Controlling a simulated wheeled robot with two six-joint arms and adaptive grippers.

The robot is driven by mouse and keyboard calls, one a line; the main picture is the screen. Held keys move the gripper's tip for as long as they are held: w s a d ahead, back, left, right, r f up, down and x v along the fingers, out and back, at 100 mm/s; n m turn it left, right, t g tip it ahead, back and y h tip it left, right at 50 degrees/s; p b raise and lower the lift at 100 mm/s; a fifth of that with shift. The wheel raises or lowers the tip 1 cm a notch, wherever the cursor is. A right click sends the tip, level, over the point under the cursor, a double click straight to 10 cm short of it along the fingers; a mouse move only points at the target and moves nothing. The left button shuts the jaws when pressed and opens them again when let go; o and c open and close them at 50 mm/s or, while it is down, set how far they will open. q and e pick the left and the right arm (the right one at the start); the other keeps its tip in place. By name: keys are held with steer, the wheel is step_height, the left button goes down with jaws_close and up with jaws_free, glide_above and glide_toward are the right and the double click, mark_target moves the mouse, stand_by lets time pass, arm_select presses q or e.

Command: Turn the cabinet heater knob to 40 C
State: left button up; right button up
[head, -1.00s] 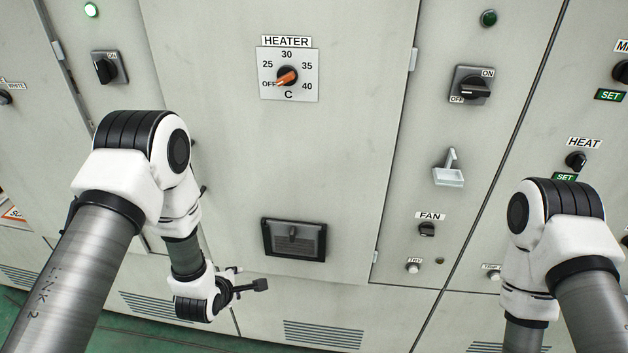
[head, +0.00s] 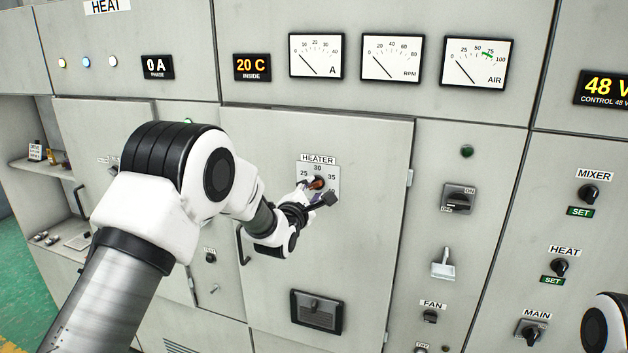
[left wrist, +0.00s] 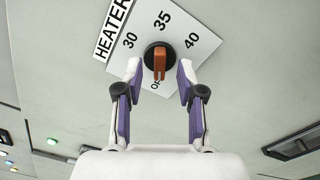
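The heater knob (head: 317,183) is a black dial with an orange grip on the white scale plate (head: 331,172) of a grey cabinet door. In the left wrist view the orange grip (left wrist: 159,62) lies along the line toward OFF, whose label is partly hidden behind it. The marks 30, 35 and 40 show around the knob. My left gripper (head: 316,192) is at the plate. In the left wrist view its purple-padded fingers (left wrist: 160,76) are open, one on each side of the knob, with gaps to it. My right gripper is out of view.
An INSIDE display (head: 252,67) reads 20 C above the door. An ON/OFF switch (head: 458,198) and a pale lever (head: 443,264) are to the right.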

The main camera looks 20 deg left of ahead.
arm_select(q)
steer(key=shift+w+r, duration=0.1)
steer(key=shift+w, duration=0.55)
steer(key=shift+w+a+f, duration=0.2)
steer(key=shift+w+f, duration=0.05)
steer(key=shift+s+d+r, duration=0.1)
jaws_close()
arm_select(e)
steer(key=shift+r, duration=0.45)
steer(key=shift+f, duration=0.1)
